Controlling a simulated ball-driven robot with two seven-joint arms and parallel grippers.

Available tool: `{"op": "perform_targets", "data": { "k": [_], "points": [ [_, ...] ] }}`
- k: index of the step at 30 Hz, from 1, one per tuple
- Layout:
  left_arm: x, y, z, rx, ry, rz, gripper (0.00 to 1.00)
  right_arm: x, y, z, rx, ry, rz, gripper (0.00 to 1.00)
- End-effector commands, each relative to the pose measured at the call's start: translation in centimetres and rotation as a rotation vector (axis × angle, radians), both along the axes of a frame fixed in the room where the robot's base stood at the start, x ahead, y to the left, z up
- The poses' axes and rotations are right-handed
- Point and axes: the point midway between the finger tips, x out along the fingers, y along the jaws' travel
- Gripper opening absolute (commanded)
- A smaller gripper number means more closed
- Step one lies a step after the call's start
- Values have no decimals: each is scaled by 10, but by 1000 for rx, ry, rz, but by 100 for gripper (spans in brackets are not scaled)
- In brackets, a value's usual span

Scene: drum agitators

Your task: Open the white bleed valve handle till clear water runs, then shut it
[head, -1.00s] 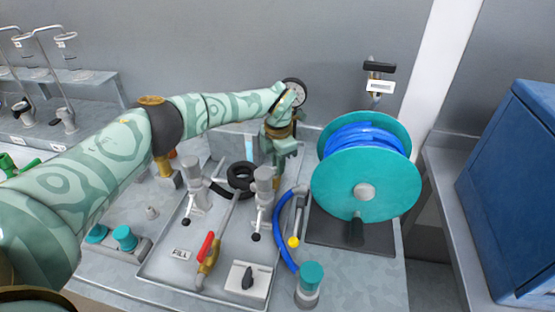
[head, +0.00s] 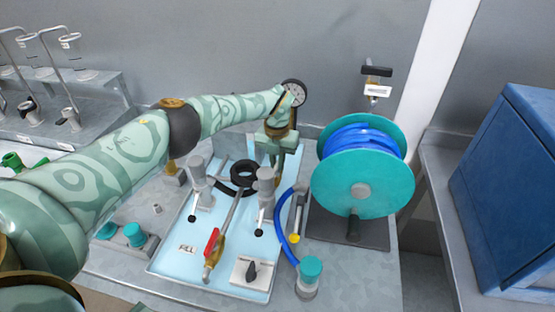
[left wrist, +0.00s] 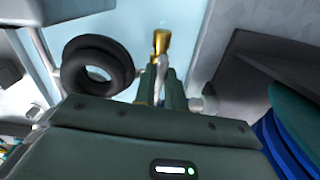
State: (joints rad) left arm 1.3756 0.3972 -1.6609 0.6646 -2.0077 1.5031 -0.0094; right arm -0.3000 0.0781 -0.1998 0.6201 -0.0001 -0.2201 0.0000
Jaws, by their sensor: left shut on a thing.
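My left gripper (head: 275,162) is at the back right of the shallow tray (head: 160,268), pointing down. In the left wrist view its dark green fingers (left wrist: 161,92) are shut on a thin whitish piece, which I take for the white bleed valve handle (left wrist: 160,70). A brass fitting (left wrist: 160,42) shows just beyond the fingertips. In the head view the gripper hides the handle. The tray floor is covered in light blue (head: 185,232), which looks like clear water. Whether water is running from the valve cannot be told. My right gripper is not in view.
A teal hose reel (head: 362,191) with blue hose stands close right of the gripper. A black coiled ring (head: 245,174), two grey posts (head: 199,175) and a red-handled valve (head: 212,243) are nearby. A blue cabinet (head: 510,190) stands far right.

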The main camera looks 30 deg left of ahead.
Motion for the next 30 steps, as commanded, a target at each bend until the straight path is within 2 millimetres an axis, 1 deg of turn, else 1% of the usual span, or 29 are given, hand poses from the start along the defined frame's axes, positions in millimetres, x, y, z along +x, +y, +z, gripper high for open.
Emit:
{"op": "perform_targets", "data": {
  "k": [16,17,18,19,27,30],
  "points": [
    [0,0,0,0,-2,26,0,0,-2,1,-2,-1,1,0],
    [0,0,0,0,-2,26,14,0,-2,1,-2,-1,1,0],
    [0,0,0,0,-2,26,26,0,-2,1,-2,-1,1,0],
    [0,0,0,0,-2,26,34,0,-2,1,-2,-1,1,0],
    [0,0,1,0,-1,26,34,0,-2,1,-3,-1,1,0],
    [1,1,7,0,-2,26,34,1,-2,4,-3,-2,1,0]
  ]
}}
